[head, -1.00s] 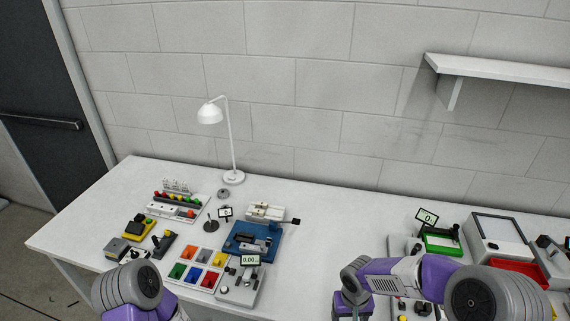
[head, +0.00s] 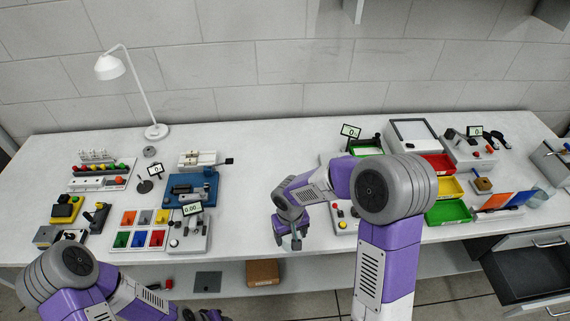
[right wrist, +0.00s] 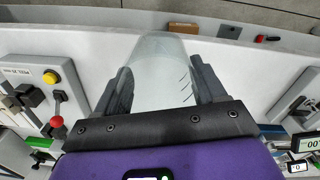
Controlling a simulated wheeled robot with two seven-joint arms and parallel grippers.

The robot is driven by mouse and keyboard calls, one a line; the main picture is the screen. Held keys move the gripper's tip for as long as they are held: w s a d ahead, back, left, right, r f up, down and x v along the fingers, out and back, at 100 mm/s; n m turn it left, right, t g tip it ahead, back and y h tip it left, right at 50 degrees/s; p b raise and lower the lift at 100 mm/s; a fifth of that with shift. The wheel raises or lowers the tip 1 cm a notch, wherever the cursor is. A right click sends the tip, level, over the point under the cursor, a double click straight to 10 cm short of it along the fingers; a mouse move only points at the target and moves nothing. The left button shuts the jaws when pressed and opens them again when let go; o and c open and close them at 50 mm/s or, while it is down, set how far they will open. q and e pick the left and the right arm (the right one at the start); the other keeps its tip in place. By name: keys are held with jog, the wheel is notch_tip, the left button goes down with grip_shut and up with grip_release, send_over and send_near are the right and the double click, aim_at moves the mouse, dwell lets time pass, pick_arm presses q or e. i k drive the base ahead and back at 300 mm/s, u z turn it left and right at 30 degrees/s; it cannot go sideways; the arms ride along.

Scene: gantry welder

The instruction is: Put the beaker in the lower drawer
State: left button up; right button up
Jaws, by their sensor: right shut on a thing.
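A clear glass beaker (right wrist: 163,75) sits between the dark fingers of my right gripper (right wrist: 160,88) in the right wrist view. The fingers are shut on its sides. In the head view my right gripper (head: 294,243) points down near the front edge of the table, left of the drawers; the beaker is hard to make out there. The lower drawer (head: 525,272) stands pulled out at the lower right, with a dark interior that looks empty. My left gripper (head: 202,315) is only partly in view at the bottom edge, its fingers cut off.
The white table (head: 262,190) has a bare stretch between the blue device (head: 192,190) and the green, yellow and red trays (head: 448,212). A brown box (head: 263,273) lies on the shelf below.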

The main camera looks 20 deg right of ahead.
aim_at(530, 273)
jog(key=u, duration=1.5)
jog(key=k, duration=0.9)
jog(key=z, duration=0.95)
jog(key=i, duration=1)
